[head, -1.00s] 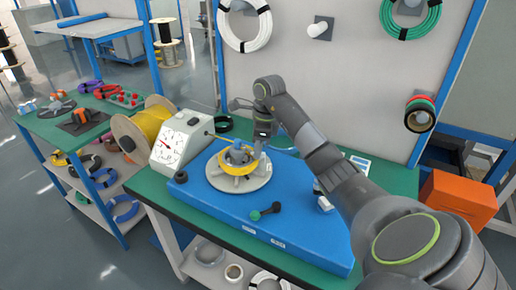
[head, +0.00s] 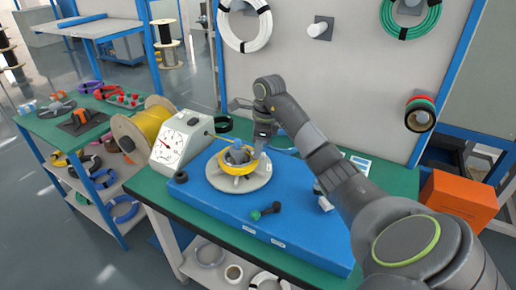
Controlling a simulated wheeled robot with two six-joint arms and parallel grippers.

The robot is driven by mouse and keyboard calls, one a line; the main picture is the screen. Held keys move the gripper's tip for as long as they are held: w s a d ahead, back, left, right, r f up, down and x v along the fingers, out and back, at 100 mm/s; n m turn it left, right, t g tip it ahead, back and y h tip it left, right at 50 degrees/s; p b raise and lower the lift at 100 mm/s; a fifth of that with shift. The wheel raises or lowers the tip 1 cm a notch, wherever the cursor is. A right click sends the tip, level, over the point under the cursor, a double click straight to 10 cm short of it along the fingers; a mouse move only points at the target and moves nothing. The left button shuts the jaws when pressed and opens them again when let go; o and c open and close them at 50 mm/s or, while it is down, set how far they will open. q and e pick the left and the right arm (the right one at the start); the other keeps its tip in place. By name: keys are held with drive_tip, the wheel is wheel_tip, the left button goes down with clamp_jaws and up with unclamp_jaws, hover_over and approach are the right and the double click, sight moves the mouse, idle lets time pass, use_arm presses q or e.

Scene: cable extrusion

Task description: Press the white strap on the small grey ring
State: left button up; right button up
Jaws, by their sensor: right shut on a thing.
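A round pale grey disc (head: 238,184) lies on the blue board. On it sits a yellow ring (head: 233,163) around a grey centre piece (head: 238,154). My right gripper (head: 259,153) points down at the right side of the yellow ring, close to it. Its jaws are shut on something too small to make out. I cannot pick out the white strap or the small grey ring with certainty; the gripper and yellow ring may hide them. My left gripper is not in view.
The blue board (head: 300,230) lies on a green table. A dial gauge (head: 180,141) and a yellow spool (head: 151,124) stand left of the disc. A black and green piece (head: 266,211) lies in front. An orange box (head: 458,198) stands at the right.

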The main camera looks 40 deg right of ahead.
drive_tip(key=shift+s+f, duration=0.1)
drive_tip(key=shift+f, duration=0.1)
drive_tip(key=o, duration=0.9)
drive_tip(key=shift+c, duration=0.2)
wheel_tip(320, 180, up, 8)
drive_tip(key=p, duration=0.6)
drive_tip(key=shift+r+p, duration=0.15)
drive_tip(key=shift+p, duration=0.25)
